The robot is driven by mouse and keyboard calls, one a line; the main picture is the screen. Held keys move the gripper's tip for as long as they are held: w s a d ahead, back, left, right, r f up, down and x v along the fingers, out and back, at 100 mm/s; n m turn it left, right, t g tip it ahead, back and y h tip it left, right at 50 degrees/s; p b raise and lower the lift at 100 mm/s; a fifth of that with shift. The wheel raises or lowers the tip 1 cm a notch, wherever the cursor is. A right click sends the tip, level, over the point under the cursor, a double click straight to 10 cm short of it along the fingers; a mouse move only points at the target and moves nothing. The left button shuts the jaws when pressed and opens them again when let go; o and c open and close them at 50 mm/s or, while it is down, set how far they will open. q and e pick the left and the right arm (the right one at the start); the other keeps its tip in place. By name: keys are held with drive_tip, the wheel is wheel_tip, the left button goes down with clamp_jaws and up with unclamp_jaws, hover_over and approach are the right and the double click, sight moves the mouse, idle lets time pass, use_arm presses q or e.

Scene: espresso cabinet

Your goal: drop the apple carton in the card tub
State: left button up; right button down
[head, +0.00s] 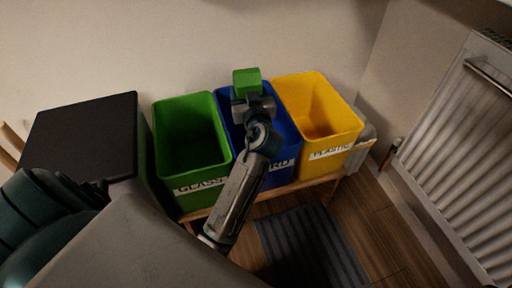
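The green apple carton (246,81) is at the tip of my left gripper (252,98), above the back part of the blue tub. The gripper appears shut on it, though the fingers are small and partly hidden. The blue card tub (286,143) stands in the middle of three tubs; the end of its label, "RD", shows, and my forearm covers the rest. My arm also hides much of the tub's inside. My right gripper is not in view.
A green tub labelled GLASS (190,143) stands left of the blue one, and a yellow tub labelled PLASTIC (315,110) right of it. A dark-topped cabinet (80,130) is at the left. A radiator (462,150) is on the right, and a striped mat (310,245) lies on the floor.

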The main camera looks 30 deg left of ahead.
use_arm(q)
drive_tip(key=shift+f, duration=0.75)
